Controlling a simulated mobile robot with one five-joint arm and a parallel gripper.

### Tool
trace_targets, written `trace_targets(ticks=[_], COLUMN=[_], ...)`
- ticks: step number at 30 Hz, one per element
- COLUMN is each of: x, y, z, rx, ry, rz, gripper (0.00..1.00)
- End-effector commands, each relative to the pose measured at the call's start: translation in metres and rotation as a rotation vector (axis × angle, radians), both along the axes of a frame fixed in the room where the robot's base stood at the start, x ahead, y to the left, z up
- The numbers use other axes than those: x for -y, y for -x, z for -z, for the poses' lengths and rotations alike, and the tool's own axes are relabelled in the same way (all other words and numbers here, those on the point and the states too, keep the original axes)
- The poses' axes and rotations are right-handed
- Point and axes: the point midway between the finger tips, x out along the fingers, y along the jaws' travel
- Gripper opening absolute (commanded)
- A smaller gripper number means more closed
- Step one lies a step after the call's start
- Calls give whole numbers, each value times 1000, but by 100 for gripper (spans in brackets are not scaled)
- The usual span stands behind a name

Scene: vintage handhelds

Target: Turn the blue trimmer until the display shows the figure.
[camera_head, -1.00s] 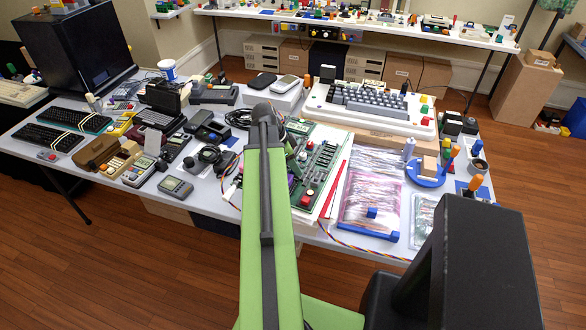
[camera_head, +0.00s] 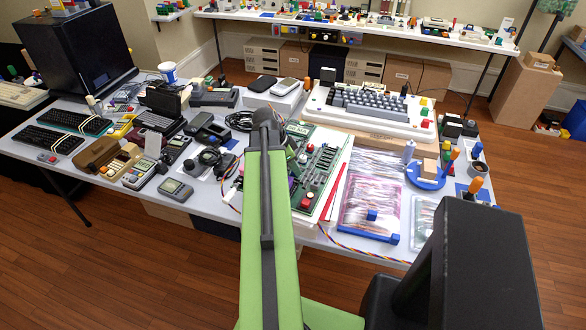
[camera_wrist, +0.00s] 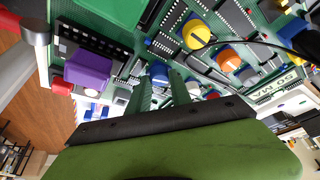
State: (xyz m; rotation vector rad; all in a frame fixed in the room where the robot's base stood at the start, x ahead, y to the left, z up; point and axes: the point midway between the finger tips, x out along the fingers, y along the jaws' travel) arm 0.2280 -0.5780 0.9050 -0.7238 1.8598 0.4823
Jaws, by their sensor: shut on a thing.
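The green circuit board (camera_head: 335,150) lies on the table in the head view, partly behind my arm. In the wrist view the board fills the upper part, and the blue trimmer (camera_wrist: 159,72) stands on it. My gripper (camera_wrist: 162,85) has its two green fingers on either side of the blue trimmer and is shut on it. The fingers hide the trimmer's lower part. In the head view my arm hides the gripper and the trimmer. I cannot make out a display with a readable figure in either view.
Near the trimmer stand a purple block (camera_wrist: 88,68), a yellow knob (camera_wrist: 194,34) and an orange knob (camera_wrist: 228,60). A dark cable crosses the board at right. A cream keyboard computer (camera_head: 370,105) stands behind the board, and a bagged part (camera_head: 370,205) lies to its right.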

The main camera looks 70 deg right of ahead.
Motion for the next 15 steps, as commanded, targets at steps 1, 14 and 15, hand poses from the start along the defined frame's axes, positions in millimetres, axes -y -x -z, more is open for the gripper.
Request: trace_targets(ticks=[1,14,15], x=[-1,-1,-1], y=[1,0,0], z=[0,-1,-4], rx=[-1,-1,0], ry=[-3,-1,0], rz=[1,2,1], gripper=[28,47,47])
